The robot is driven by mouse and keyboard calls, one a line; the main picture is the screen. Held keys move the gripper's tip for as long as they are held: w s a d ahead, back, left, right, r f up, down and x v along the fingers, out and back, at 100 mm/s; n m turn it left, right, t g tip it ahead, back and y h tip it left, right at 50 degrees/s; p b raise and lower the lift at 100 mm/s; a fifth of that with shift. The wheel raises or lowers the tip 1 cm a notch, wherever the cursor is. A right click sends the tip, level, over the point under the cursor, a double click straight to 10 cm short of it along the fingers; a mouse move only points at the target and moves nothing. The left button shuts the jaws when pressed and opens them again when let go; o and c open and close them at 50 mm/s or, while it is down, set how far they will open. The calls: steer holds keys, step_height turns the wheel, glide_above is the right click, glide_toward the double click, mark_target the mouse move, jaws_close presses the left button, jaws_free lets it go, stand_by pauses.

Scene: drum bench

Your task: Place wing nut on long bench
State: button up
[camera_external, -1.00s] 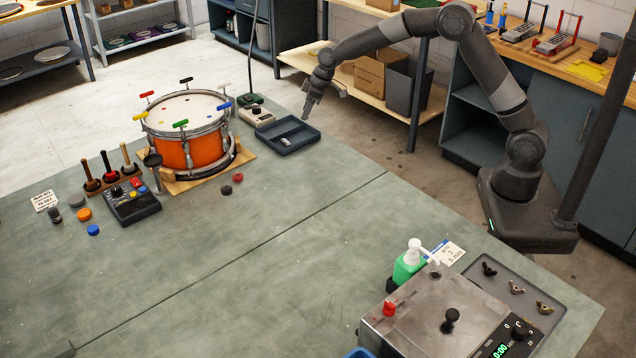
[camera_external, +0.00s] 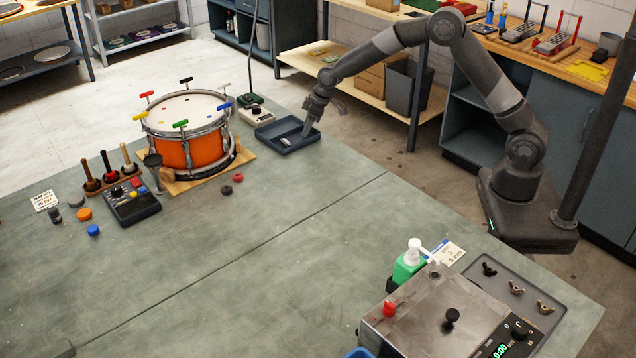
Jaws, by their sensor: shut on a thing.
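Three wing nuts lie on a grey mat (camera_external: 500,278) at the right end of the green-topped bench (camera_external: 250,265): a black one (camera_external: 488,269), a greyish one (camera_external: 516,288) and a brass-coloured one (camera_external: 544,307). My gripper (camera_external: 306,133) is at the far edge of the bench, pointing down at the right part of a shallow blue-grey tray (camera_external: 273,147). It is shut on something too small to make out. A small pale item (camera_external: 285,142) lies in the tray, left of my fingertips. Whether the fingers touch the tray is unclear.
An orange drum (camera_external: 190,150) on a wooden stand is left of the tray, with a small meter (camera_external: 257,116) between. A metal box (camera_external: 440,318) and a green pump bottle (camera_external: 407,265) stand at the front right. The middle of the bench is clear.

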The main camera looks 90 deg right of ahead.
steer(key=shift+f, duration=0.3)
steer(key=o, duration=1.1)
steer(key=shift+d, duration=0.1)
steer(key=s+a+r, duration=0.5)
steer(key=s+r, duration=0.1)
steer(key=r, duration=0.4)
steer(key=s+a+r, duration=0.4)
steer(key=s+r, duration=0.3)
steer(key=r, duration=0.3)
steer(key=s+a+r, duration=0.5)
steer(key=s+a, duration=0.1)
steer(key=s, duration=0.4)
steer(key=shift+t, duration=0.6)
steer(key=s+a, duration=0.2)
steer(key=s, duration=0.5)
steer(key=s+a+f, duration=0.1)
steer(key=s+a, duration=0.1)
steer(key=s, duration=0.5)
steer(key=s+a, duration=0.2)
steer(key=s, duration=0.5)
steer(key=shift+s+f, duration=0.2)
steer(key=shift+s, duration=0.05)
